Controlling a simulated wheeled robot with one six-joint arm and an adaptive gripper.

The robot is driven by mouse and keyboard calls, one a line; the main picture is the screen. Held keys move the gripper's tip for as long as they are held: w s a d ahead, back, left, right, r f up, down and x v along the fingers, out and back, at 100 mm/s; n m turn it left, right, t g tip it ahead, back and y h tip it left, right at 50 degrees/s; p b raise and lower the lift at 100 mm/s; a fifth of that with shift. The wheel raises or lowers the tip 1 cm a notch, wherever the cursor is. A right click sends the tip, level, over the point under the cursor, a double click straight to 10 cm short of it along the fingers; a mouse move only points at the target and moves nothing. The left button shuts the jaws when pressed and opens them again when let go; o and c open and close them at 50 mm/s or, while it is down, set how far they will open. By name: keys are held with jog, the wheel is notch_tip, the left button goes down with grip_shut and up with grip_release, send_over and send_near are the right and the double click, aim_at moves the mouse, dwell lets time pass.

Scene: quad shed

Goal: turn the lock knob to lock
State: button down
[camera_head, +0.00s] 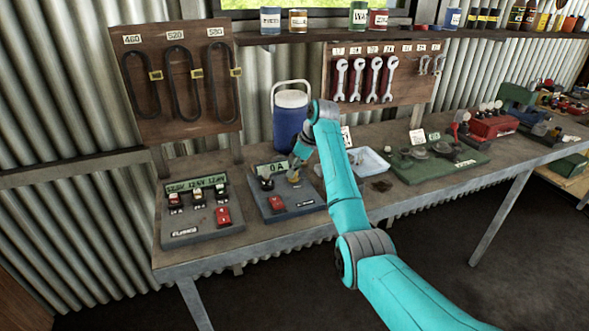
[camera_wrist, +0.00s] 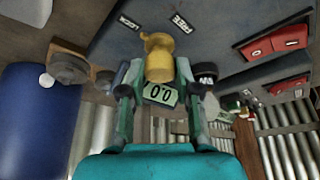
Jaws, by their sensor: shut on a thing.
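The lock knob (camera_wrist: 158,62) is brass-yellow and sits on a dark grey panel (camera_wrist: 225,75). In the wrist view it stands between my two fingers, and my gripper (camera_wrist: 160,78) is shut on it. A LOCK label (camera_wrist: 128,22) and a FREE label (camera_wrist: 182,23) are on the panel beyond the knob. A small corner of the knob's top juts toward the LOCK side; its exact angle is hard to tell. In the head view my gripper (camera_head: 294,176) is at the right side of the panel box (camera_head: 284,210).
A blue cooler (camera_head: 290,120) stands close behind my gripper. A second panel box (camera_head: 196,232) with switches is at left. A pale blue tray (camera_head: 372,162) lies to the right. Belts hang on a board (camera_head: 185,115) behind. The bench's front strip is clear.

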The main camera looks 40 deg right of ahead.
dwell(0.4)
jog(key=c, duration=0.8)
grip_release()
jog(key=v, duration=0.7)
jog(key=shift+r, duration=0.25)
jog(key=shift+s, duration=0.1)
